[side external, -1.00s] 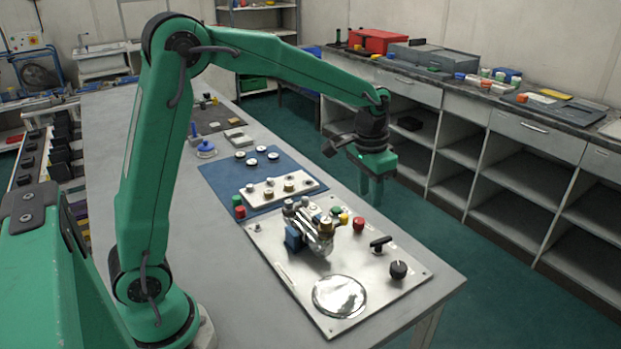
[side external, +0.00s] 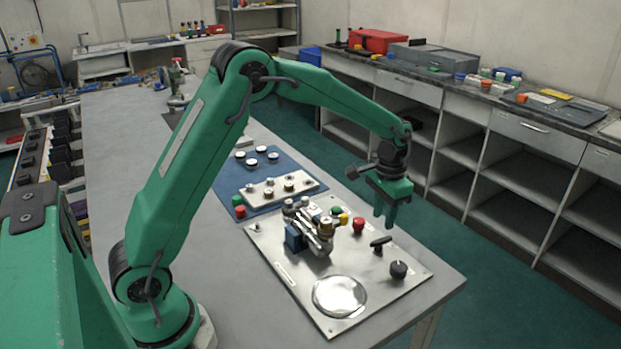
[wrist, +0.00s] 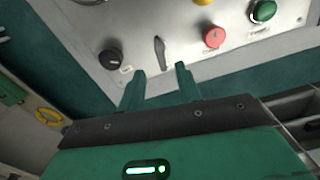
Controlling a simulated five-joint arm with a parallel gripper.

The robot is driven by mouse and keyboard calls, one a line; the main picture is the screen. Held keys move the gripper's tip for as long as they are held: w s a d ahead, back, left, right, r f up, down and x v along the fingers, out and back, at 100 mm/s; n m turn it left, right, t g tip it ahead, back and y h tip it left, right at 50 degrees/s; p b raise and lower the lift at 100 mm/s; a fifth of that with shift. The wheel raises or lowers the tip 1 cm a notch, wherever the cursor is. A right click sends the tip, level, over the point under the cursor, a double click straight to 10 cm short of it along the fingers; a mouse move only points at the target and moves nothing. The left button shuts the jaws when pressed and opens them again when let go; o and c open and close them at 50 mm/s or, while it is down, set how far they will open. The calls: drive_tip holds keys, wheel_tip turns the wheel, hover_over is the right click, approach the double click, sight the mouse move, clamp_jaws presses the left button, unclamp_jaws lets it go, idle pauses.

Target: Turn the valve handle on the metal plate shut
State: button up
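The black valve handle (side external: 380,244) is a small bar on a stem near the right side of the metal plate (side external: 375,290). In the wrist view the handle (wrist: 160,53) is narrow and points roughly along my fingers, just past their tips. The plate (wrist: 140,20) fills the top of that view. My gripper (side external: 384,220) is above the handle in the side view, fingers pointing down, and not touching it. In the wrist view my gripper (wrist: 160,70) has its two fingers apart with nothing between them.
A black round knob (side external: 398,270) and a red button (side external: 358,224) flank the handle. A shiny metal fitting (side external: 320,235) and a round dial (side external: 340,296) are further left on the plate. The table's right edge is close by.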

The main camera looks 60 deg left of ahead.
sight(380, 240)
drive_tip(key=shift+f, duration=3.25)
clamp_jaws()
